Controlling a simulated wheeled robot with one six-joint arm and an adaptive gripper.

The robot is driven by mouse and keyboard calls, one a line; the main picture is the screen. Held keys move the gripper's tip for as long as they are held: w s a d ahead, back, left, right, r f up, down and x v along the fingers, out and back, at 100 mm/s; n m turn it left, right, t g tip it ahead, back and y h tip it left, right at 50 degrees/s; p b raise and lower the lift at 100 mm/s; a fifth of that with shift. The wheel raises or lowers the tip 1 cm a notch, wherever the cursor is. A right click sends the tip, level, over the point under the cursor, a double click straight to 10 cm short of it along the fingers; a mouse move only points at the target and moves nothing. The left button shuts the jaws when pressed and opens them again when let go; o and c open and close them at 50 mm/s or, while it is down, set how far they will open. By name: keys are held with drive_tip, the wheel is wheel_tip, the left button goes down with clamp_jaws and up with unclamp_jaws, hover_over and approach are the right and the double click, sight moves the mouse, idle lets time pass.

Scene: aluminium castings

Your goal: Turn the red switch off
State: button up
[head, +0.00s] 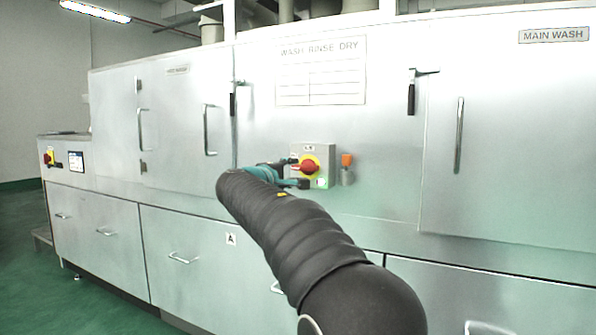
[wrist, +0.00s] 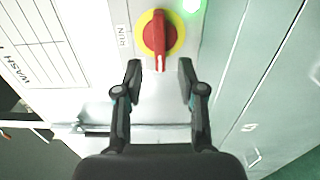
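The red switch (head: 309,167) is a rotary knob on a yellow disc, mounted on a small grey box on the machine front. It also shows in the wrist view (wrist: 155,36), where its long grip points down the picture with a pale mark at its tip, and a RUN label is on the left. My gripper (head: 293,172) is at the box, just left of the knob. In the wrist view my gripper (wrist: 160,76) is open, its fingertips just below the knob with an empty gap between them. I cannot tell whether they touch it.
A green light (head: 321,183) glows on the box, and an orange-topped fitting (head: 347,162) sits right of it. Door handles (head: 459,135) stick out from the steel machine. Another red and yellow switch (head: 49,158) is at far left. Green floor is clear at lower left.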

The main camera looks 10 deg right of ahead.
drive_tip(key=v, duration=0.6)
drive_tip(key=shift+s, duration=0.2)
drive_tip(key=shift+a, duration=0.2)
